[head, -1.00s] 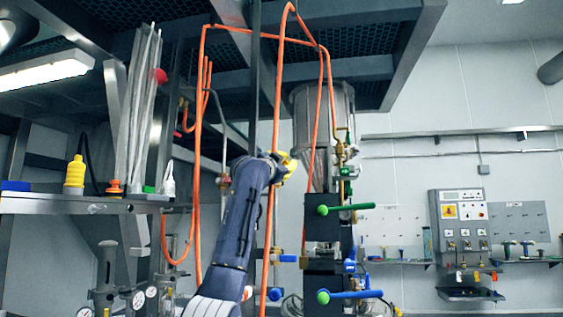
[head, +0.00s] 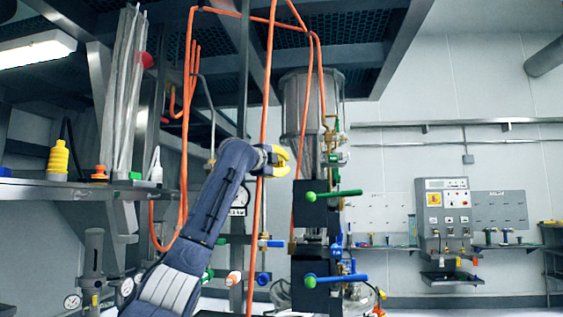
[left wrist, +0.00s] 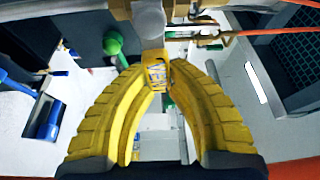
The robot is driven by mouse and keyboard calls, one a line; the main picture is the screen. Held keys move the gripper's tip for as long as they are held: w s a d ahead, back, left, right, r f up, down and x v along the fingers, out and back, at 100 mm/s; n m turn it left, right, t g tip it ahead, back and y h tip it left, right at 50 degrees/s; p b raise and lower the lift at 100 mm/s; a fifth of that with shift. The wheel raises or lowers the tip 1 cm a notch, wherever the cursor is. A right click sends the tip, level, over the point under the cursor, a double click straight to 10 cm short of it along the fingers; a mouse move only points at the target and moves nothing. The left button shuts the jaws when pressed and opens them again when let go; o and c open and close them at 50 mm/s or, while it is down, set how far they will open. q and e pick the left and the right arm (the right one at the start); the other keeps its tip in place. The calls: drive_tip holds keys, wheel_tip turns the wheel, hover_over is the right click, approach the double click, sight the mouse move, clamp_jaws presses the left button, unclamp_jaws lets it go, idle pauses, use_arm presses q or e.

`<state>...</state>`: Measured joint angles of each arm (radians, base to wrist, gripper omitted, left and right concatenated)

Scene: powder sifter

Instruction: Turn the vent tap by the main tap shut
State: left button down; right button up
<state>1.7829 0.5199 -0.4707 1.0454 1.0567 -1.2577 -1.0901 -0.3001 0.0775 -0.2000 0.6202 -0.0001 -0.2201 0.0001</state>
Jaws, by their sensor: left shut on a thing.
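My left gripper (head: 284,160) has yellow fingers and is at the pipework left of the clear hopper, above the upper green-handled tap (head: 333,194). In the left wrist view the yellow fingers (left wrist: 156,68) are shut with their tips on a small yellow tap handle (left wrist: 157,77) with blue lettering that seems to read VENT. A grey metal fitting is just beyond it. In the head view I cannot make out this handle behind the fingers. Which tap is the main one, I cannot tell. My right gripper is not in view.
A hopper (head: 298,105) stands beside orange hoses (head: 264,110). A blue-handled tap (head: 335,280) is lower down; a green knob (left wrist: 112,42) and a blue handle (left wrist: 46,121) are near the fingers. A shelf (head: 60,190) with bottles is at left.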

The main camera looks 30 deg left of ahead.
use_arm(q)
drive_tip(key=shift+f+m, duration=0.25)
drive_tip(key=shift+m, duration=0.15)
idle(0.3)
drive_tip(key=c, duration=1.3)
unclamp_jaws()
drive_tip(key=shift+s, duration=0.15)
drive_tip(key=s, duration=1.1)
drive_tip(key=shift+s+a, duration=0.4)
